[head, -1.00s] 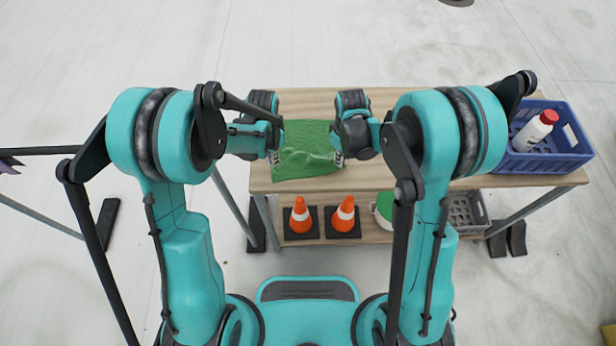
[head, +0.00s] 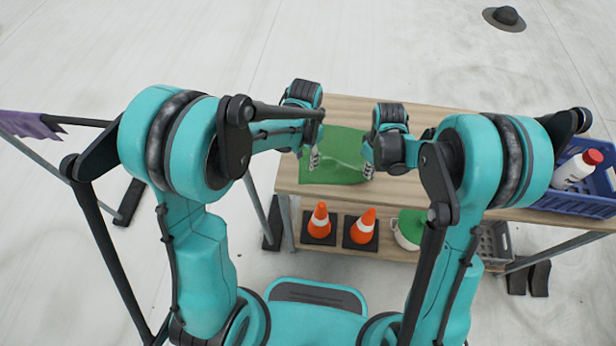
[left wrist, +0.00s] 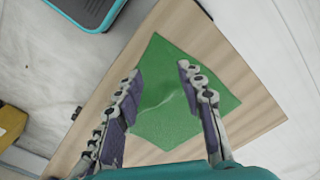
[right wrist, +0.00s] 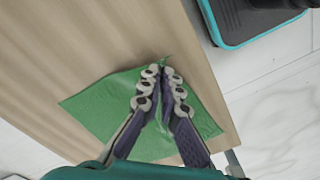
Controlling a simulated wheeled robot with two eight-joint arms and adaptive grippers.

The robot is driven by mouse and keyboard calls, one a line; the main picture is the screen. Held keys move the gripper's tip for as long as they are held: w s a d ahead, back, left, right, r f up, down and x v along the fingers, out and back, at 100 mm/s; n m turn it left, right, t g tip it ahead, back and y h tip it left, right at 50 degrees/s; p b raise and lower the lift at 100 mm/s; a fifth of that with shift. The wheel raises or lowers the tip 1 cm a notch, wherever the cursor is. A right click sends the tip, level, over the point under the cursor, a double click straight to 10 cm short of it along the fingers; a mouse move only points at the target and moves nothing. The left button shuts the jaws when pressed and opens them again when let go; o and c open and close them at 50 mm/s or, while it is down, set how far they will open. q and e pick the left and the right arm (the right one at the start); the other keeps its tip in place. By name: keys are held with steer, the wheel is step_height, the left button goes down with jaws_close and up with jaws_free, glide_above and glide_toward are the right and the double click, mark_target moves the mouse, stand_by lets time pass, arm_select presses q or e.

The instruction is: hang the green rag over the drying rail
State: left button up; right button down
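The green rag (head: 343,150) lies spread on the wooden table top (head: 420,185), with a faint crease across it. My right gripper (head: 368,168) is at its right side. In the right wrist view its fingers (right wrist: 163,75) are nearly together, with a fold of the rag (right wrist: 95,105) pinched up between them. My left gripper (head: 314,158) is over the rag's left part. In the left wrist view its fingers (left wrist: 160,72) are wide apart with the flat rag (left wrist: 165,110) beneath. A dark rail (head: 85,122) stands at the left, with a purple cloth (head: 28,124) over it.
Two orange cones (head: 319,220) and a white-and-green tub (head: 408,230) stand on the lower shelf, with a grey crate (head: 494,243) beside them. A blue crate (head: 575,202) holding a white bottle (head: 577,170) is on the table's right. A dark hat-like object (head: 505,17) lies on the floor behind.

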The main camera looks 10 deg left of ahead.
mark_target(306, 178)
arm_select(q)
step_height(306, 178, down, 9)
steer(key=shift+f, duration=0.1)
stand_by(0.4)
stand_by(0.3)
jaws_close()
steer(key=shift+r, duration=2.5)
